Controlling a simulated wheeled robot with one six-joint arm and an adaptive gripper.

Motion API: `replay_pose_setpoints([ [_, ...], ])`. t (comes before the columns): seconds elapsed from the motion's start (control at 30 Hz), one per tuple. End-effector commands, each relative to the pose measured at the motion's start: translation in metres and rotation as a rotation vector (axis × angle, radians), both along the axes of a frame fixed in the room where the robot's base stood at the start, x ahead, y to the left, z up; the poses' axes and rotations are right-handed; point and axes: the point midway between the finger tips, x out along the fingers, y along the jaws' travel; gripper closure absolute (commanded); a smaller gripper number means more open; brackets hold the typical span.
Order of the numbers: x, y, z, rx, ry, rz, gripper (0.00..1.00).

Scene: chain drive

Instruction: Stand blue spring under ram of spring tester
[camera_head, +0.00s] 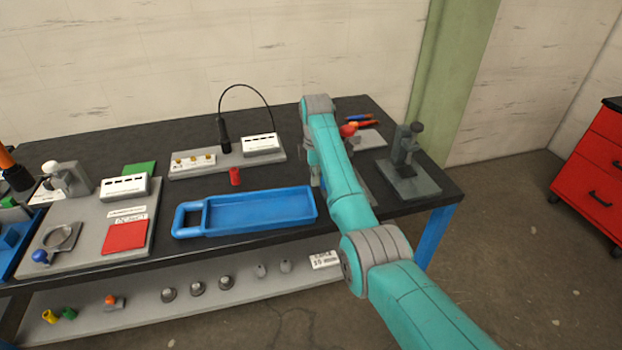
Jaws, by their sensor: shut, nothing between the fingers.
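I cannot make out a blue spring anywhere in the head view. A grey press-like stand (402,153) with an upright column and a flat base is at the right end of the bench. A smaller grey stand with a pale round top (66,178) is at the left, beside a white display box (124,187). I cannot tell for sure which is the spring tester. My gripper (316,178) points down over the bench, just behind the blue tray's right end. It is shut and empty, mostly hidden by my teal forearm.
A blue tray (192,234) lies empty at the bench's front middle. A red cylinder (235,176) stands behind it, before a grey board (186,172) with a probe on a cable. Blue and orange items (360,120) lie at the back right. Several small parts sit on the lower shelf (145,312).

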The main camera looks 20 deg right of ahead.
Motion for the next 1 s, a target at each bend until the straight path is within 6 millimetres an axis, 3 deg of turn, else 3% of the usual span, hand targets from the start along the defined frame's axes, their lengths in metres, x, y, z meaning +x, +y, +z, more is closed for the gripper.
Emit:
replay_pose_setpoints([
  [0.17,-0.002,-0.025,0.000,0.000,0.000,-0.002,1.00],
  [0.63,-0.002,-0.024,0.000,0.000,0.000,-0.001,1.00],
  [0.83,-0.001,-0.010,0.000,0.000,0.000,0.001,1.00],
  [1.0,0.001,0.016,0.000,0.000,0.000,0.002,1.00],
])
